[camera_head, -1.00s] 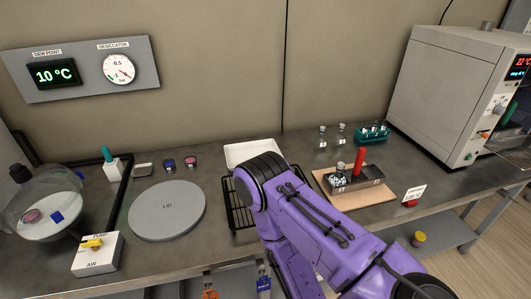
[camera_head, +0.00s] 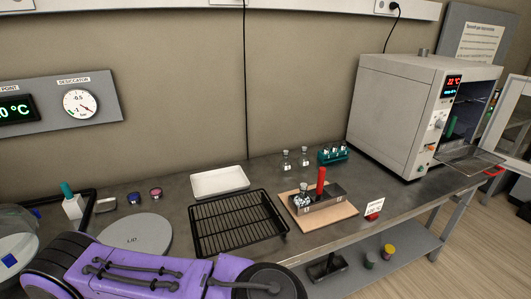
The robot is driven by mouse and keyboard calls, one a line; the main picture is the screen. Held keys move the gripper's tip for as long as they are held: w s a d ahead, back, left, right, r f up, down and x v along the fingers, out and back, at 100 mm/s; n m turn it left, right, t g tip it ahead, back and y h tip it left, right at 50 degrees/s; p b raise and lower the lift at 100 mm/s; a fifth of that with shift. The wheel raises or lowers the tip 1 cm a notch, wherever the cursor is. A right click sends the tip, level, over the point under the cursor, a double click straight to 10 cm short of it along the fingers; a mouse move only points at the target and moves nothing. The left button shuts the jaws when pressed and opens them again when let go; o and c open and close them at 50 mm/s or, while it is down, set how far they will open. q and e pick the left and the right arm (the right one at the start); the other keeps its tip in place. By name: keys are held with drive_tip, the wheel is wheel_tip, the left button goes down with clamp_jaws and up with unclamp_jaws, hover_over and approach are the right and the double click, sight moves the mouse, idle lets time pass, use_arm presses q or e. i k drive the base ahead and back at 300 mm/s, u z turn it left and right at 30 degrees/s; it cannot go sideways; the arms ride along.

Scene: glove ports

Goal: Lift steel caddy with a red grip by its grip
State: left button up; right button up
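The steel caddy (camera_head: 325,201) is a small dark metal box with an upright red grip (camera_head: 321,181). It stands on a tan board (camera_head: 344,212) on the bench, right of the black wire rack. Small glass pieces show at its left end. A purple arm of mine crosses the lower left of the view, well left of the caddy. Neither gripper shows in the view, and nothing touches the red grip.
A black wire rack (camera_head: 237,222) and a white tray (camera_head: 219,181) lie left of the board. Two small bottles (camera_head: 303,158) and a teal rack (camera_head: 333,153) stand behind it. A sign (camera_head: 375,207) is to its right. An oven (camera_head: 408,112) with its door open stands at the right.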

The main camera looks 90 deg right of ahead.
sight(322, 197)
drive_tip(key=u, duration=0.05)
drive_tip(key=k, duration=1)
drive_tip(key=z, duration=0.2)
